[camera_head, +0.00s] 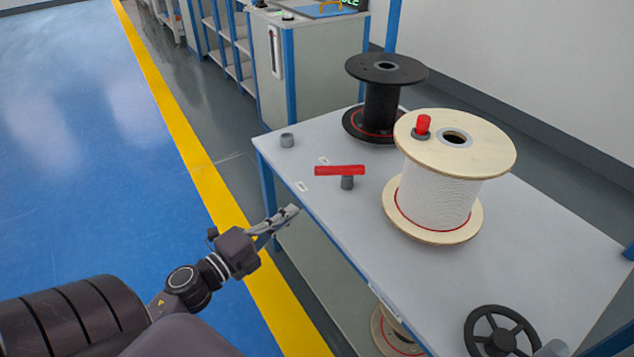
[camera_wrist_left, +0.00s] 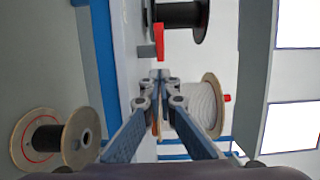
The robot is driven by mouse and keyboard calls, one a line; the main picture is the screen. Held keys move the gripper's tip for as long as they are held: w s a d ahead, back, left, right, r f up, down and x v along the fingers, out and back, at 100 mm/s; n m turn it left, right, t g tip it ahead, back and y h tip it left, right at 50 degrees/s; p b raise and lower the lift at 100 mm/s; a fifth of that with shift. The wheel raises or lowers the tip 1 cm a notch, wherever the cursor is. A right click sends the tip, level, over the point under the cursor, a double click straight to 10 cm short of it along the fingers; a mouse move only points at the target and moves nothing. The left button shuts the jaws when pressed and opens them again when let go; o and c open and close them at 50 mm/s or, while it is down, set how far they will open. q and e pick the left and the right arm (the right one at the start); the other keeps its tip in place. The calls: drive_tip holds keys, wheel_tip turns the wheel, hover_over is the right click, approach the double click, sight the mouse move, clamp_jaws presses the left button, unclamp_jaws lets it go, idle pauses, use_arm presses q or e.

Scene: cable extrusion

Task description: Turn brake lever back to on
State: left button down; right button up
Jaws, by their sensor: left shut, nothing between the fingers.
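The red brake lever (camera_head: 340,170) lies roughly horizontal in the head view, on top of a short grey post (camera_head: 347,183) on the grey table. Small white labels (camera_head: 302,187) sit on the table to the left of the post. My left gripper (camera_head: 292,212) is shut and empty, off the table's left edge, below and left of the lever and apart from it. In the left wrist view the fingertips (camera_wrist_left: 160,75) are together, and the red lever (camera_wrist_left: 159,41) shows just beyond them. My right gripper is in neither view.
A white-wound wooden spool (camera_head: 436,205) with a red knob (camera_head: 423,124) on top stands right of the lever. A black spool (camera_head: 381,105) stands behind. A black handwheel (camera_head: 501,332) is at the near end. Floor left of the table is free.

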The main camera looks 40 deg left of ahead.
use_arm(q)
approach(327, 174)
drive_tip(key=w+d, duration=0.2)
drive_tip(key=d, duration=0.1)
drive_tip(key=shift+w+r, duration=0.1)
drive_tip(key=shift+w, duration=0.25)
drive_tip(key=shift+w+a+b, duration=0.35)
drive_tip(key=shift+w+a, duration=0.4)
drive_tip(key=shift+w, duration=0.25)
drive_tip(key=shift+w+a, duration=0.4)
drive_tip(key=shift+w, duration=0.15)
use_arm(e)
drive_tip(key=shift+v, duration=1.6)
use_arm(q)
drive_tip(key=shift+h, duration=0.3)
